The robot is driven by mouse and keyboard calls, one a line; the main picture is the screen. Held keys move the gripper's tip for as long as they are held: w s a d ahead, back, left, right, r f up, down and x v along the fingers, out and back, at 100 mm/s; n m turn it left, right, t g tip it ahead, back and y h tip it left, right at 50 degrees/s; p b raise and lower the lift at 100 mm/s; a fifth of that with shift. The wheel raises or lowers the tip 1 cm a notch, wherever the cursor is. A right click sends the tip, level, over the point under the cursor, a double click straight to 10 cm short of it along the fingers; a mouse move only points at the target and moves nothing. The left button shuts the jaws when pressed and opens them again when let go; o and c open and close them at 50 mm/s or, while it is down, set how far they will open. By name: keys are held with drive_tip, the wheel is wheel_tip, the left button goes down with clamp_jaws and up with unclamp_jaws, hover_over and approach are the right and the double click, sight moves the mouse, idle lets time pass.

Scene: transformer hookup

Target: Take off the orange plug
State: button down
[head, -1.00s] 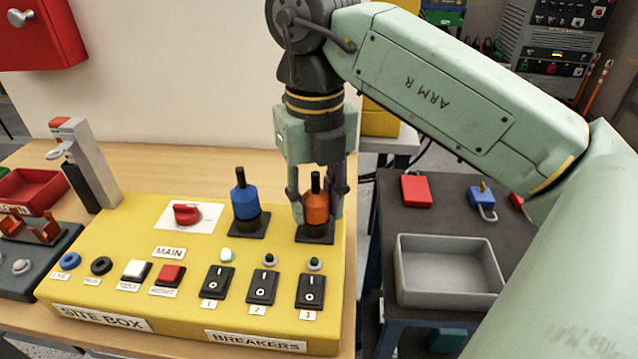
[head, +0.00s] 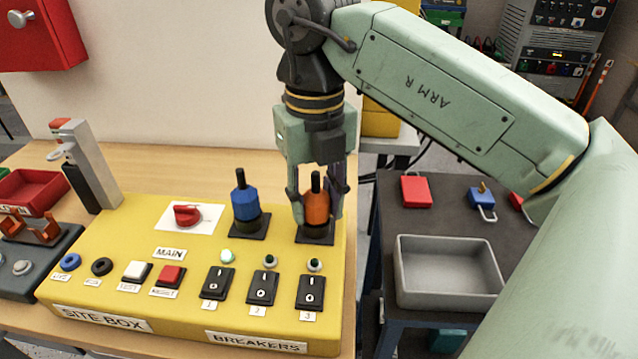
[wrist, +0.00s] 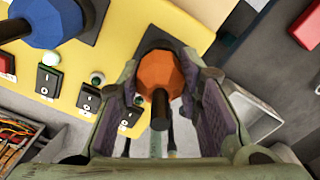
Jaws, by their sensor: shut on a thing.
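The orange plug (head: 317,210) stands upright on its black square base at the right end of the yellow site box (head: 130,235). My gripper (head: 317,212) points down over it, with one finger on each side, and is shut on the plug. In the wrist view the orange plug (wrist: 160,75) lies between the two fingers of my gripper (wrist: 165,95), its black stem toward the camera. The plug still appears to be at its base; whether there is any gap beneath it I cannot tell.
A blue plug (head: 246,203) stands close to the left. Breaker switches (head: 264,287) and small lamps line the front, with a red main switch (head: 187,215) further left. A grey tray (head: 450,272) and a red padlock (head: 416,190) are on the dark side table.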

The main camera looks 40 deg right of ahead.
sight(315, 173)
drive_tip(key=shift+r+p, duration=1.05)
drive_tip(key=shift+r, duration=0.7)
drive_tip(key=shift+r+p, duration=1.7)
drive_tip(key=shift+r, duration=0.7)
